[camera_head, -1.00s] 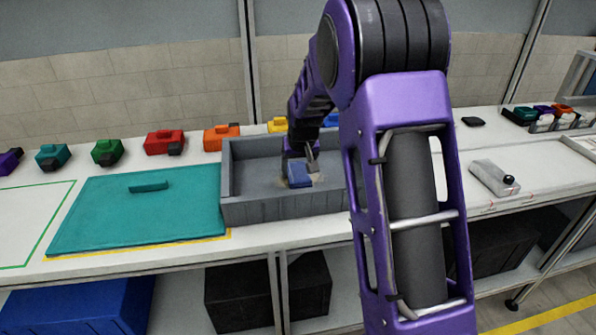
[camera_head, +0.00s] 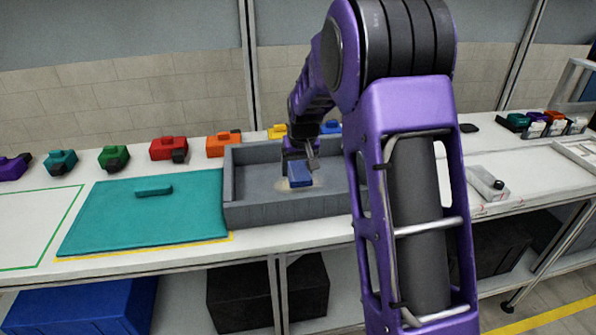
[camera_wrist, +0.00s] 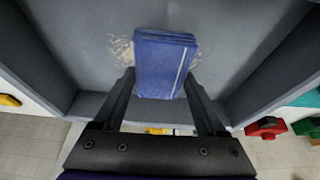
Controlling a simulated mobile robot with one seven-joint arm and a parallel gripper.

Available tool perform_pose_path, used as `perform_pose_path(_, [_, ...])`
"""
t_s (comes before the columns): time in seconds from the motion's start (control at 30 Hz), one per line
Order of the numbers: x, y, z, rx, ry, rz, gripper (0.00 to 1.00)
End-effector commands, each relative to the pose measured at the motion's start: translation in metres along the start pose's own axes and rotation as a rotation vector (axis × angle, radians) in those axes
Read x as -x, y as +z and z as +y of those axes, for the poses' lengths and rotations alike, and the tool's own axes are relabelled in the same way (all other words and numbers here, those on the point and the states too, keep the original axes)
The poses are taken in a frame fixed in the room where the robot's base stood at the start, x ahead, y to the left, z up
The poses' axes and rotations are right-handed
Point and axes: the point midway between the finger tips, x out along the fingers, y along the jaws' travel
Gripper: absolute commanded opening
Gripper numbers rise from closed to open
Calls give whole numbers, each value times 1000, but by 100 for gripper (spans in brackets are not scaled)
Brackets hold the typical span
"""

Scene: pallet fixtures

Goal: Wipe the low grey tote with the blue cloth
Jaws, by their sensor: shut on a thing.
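The low grey tote (camera_head: 290,214) stands open on the white bench, partly hidden on its right by my arm. The folded blue cloth (camera_head: 299,175) is inside it, at the tote's floor. In the wrist view the cloth (camera_wrist: 163,62) lies between the tips of my gripper (camera_wrist: 160,88), which is shut on it. A pale, speckled patch of dirt (camera_wrist: 122,50) shows on the tote floor on both sides of the cloth. My gripper (camera_head: 301,161) points down into the tote in the head view.
A teal lid (camera_head: 145,217) lies left of the tote inside a yellow outline. Several coloured blocks, among them a red one (camera_head: 169,149), line the back of the bench.

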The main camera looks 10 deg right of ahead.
Motion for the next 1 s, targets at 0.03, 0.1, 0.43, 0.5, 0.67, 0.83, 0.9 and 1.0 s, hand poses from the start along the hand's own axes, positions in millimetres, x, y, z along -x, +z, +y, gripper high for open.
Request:
perform_pose_path(0.03, [8,-4,0,0,0,1,29])
perform_pose_path(0.1, [14,-6,0,0,0,1,29])
perform_pose_path(0.43, [34,-14,1,0,0,2,29])
perform_pose_path(0.5, [34,-14,1,0,0,2,29])
perform_pose_path(0.67, [33,-14,1,0,0,2,29])
perform_pose_path(0.83, [33,-14,0,0,0,2,29])
perform_pose_path(0.9, [33,-14,0,0,0,1,29])
perform_pose_path(1.0, [33,-14,1,0,0,1,29])
